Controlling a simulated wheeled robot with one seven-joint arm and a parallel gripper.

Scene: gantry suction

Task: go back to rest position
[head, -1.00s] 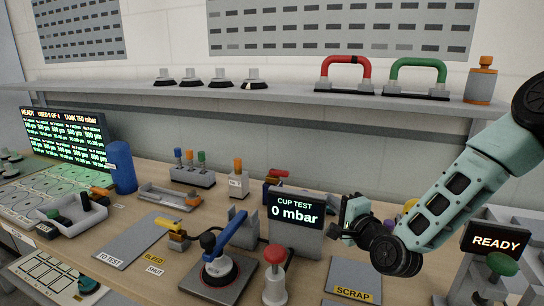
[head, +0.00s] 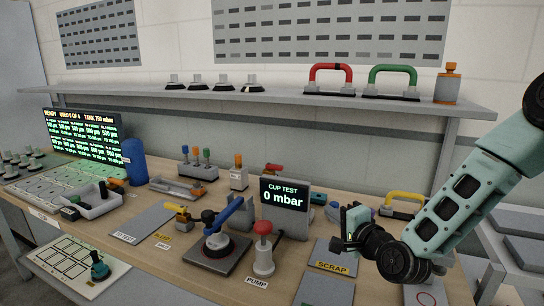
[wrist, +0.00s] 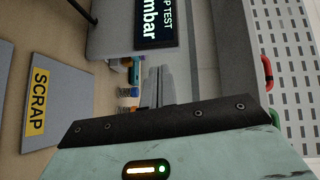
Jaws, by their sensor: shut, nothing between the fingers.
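My gripper (head: 340,245) is at the right side of the bench in the head view, held up in front of the area just right of the cup test display (head: 285,195). In the wrist view its fingers (wrist: 158,88) are together, with nothing between them. The display reads 0 mbar, and part of it shows in the wrist view (wrist: 156,22). The scrap plate (head: 330,256) lies on the bench left of my gripper, and it also shows in the wrist view (wrist: 58,95).
A shelf (head: 290,99) with red and green handles runs above the bench. A yellow handle (head: 405,196) stands behind my arm.

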